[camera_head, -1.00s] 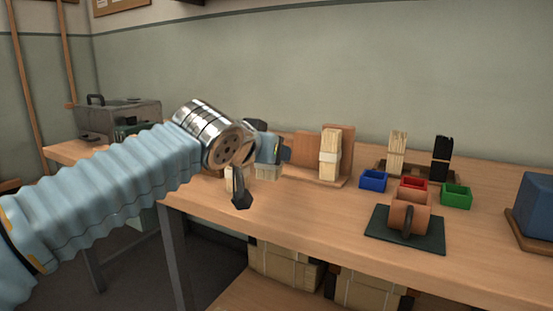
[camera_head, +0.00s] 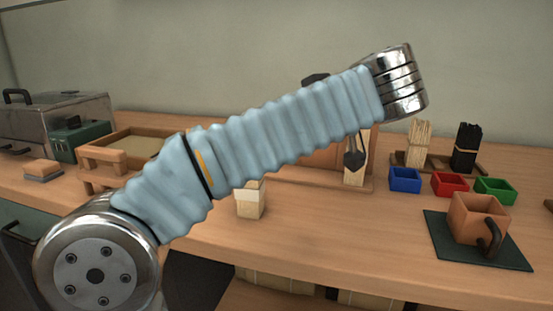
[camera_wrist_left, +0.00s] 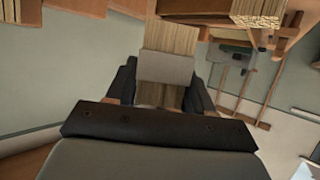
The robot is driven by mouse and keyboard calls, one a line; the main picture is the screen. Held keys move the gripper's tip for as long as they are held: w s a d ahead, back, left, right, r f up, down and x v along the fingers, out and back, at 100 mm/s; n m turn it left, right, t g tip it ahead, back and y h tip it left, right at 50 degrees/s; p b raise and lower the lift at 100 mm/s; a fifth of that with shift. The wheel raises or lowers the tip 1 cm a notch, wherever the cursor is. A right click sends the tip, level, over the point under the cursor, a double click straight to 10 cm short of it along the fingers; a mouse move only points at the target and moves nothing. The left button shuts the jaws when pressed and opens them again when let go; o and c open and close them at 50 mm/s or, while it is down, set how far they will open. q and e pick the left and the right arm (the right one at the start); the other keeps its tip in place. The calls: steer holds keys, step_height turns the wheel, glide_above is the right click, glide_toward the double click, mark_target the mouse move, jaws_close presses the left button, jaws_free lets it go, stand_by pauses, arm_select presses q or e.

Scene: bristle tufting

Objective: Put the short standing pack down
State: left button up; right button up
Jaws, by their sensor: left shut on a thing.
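My left gripper (camera_wrist_left: 163,88) is shut on a pale banded pack (camera_wrist_left: 167,62), with the pack upright between its dark fingers in the left wrist view. In the head view my left arm crosses the picture and hides most of this gripper. One dark finger shows in front of a pale pack (camera_head: 362,172) by the brown wooden stand (camera_head: 322,160); I cannot tell for sure that this is the held pack. A short pale pack (camera_head: 250,203) with a light band stands on the table just below my arm. My right gripper is not in view.
Blue (camera_head: 404,180), red (camera_head: 450,183) and green (camera_head: 495,190) bins stand at the right. Behind are pale (camera_head: 419,143) and black (camera_head: 467,147) bristle bundles. A wooden tray (camera_head: 135,145) is at the left.

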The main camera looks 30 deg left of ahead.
arm_select(q)
steer(key=w+a+f, duration=0.2)
steer(key=f, duration=0.1)
steer(key=w+a+f+b, duration=0.1)
steer(key=w+a+f, duration=0.1)
steer(key=a+f, duration=0.1)
steer(key=w+a+f, duration=0.2)
steer(key=f, duration=0.2)
steer(key=shift+w+a+f+b, duration=0.15)
steer(key=shift+a+b, duration=0.05)
steer(key=shift+b, duration=0.1)
steer(key=shift+f, duration=0.45)
steer(key=o, duration=1)
steer(key=shift+o, duration=0.2)
